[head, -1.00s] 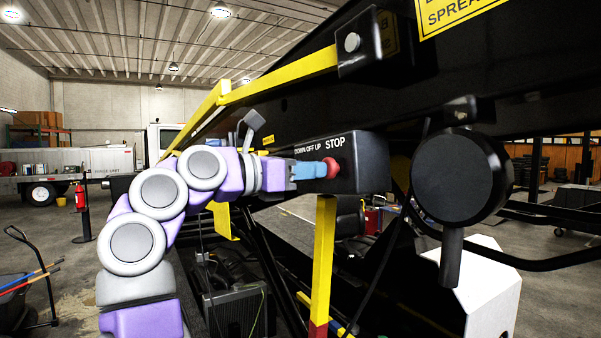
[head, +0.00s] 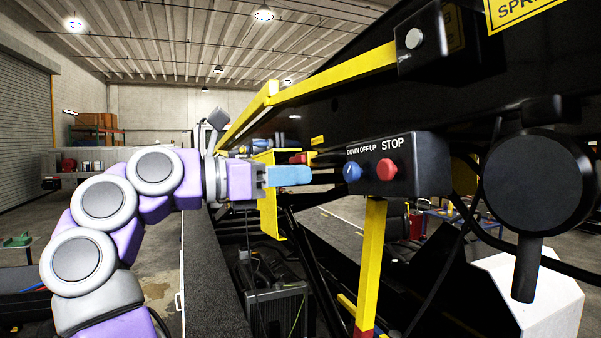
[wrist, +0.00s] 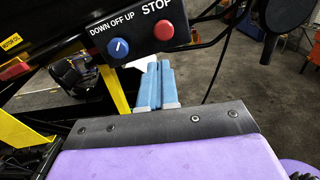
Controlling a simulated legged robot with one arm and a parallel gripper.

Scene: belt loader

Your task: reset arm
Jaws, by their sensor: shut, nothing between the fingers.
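My gripper (head: 308,176) reaches in from the left on my purple and grey arm. Its blue fingers are closed together and empty, as the wrist view (wrist: 159,66) also shows. In the head view the fingertips are left of the black control box (head: 425,165), with a gap between them. The box carries a blue knob (head: 352,171) under the label DOWN OFF UP and a red STOP button (head: 387,169). In the wrist view the blue knob (wrist: 118,48) and red button (wrist: 164,32) lie beyond the fingertips.
A yellow post (head: 371,255) stands below the box. A yellow bar (head: 330,72) slopes above my gripper along the black loader body. A round black part (head: 535,182) is at the right. Open floor lies at the left, beyond my arm.

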